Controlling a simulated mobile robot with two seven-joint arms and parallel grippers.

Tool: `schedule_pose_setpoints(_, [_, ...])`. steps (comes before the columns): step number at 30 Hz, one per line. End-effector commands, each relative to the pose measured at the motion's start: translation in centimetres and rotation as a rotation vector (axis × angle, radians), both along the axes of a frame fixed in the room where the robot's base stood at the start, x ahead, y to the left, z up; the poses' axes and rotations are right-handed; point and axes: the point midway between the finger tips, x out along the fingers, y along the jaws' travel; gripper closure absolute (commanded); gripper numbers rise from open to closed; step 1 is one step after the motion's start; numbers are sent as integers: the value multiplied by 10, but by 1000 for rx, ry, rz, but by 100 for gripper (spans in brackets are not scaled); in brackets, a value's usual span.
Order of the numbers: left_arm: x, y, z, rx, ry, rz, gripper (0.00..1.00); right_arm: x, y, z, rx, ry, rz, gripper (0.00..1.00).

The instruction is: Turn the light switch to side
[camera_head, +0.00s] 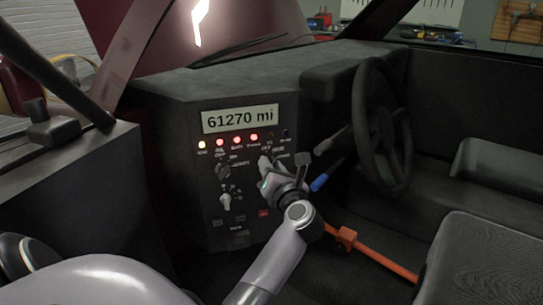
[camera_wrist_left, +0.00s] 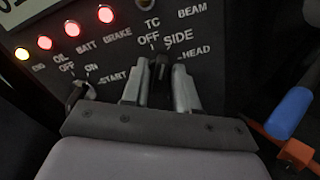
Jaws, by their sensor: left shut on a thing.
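The light switch (camera_wrist_left: 159,66) is a small dark knob on the black dash panel, under the labels OFF, SIDE and HEAD in the left wrist view. My left gripper (camera_wrist_left: 159,85) has one finger on each side of the knob and is shut on it. The fingers hide part of the knob, and I cannot tell exactly which label it points to. In the head view my left gripper (camera_head: 268,170) reaches the right part of the panel and covers the switch. My right gripper is not in view.
An ignition switch (camera_wrist_left: 82,92) marked OFF, ON and START sits left of my fingers. Above are lit warning lamps (camera_head: 236,141) and the mileage display (camera_head: 240,118). A blue-tipped lever (camera_head: 319,183), an orange bar (camera_head: 375,255) and the steering wheel (camera_head: 358,125) lie right.

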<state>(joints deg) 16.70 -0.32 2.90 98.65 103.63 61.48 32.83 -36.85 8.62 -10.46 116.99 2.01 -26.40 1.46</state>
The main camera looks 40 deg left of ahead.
Motion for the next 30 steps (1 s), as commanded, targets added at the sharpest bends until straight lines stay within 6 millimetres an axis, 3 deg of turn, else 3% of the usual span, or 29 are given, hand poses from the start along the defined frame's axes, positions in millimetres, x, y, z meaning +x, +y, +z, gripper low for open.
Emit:
schedule_pose_setpoints(1, [0, -1, 3, 11, 32, 0, 100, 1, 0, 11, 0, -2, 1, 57])
schedule_pose_setpoints(8, [0, -1, 1, 68, 134, -1, 100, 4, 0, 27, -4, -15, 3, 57])
schedule_pose_setpoints(28, [0, -1, -2, 98, 187, 0, 100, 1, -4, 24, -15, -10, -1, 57])
schedule_pose_setpoints(29, [0, -1, -2, 98, 187, 0, 62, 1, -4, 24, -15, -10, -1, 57])
schedule_pose_setpoints(30, [0, -1, -2, 98, 187, 0, 62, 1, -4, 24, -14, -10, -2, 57])
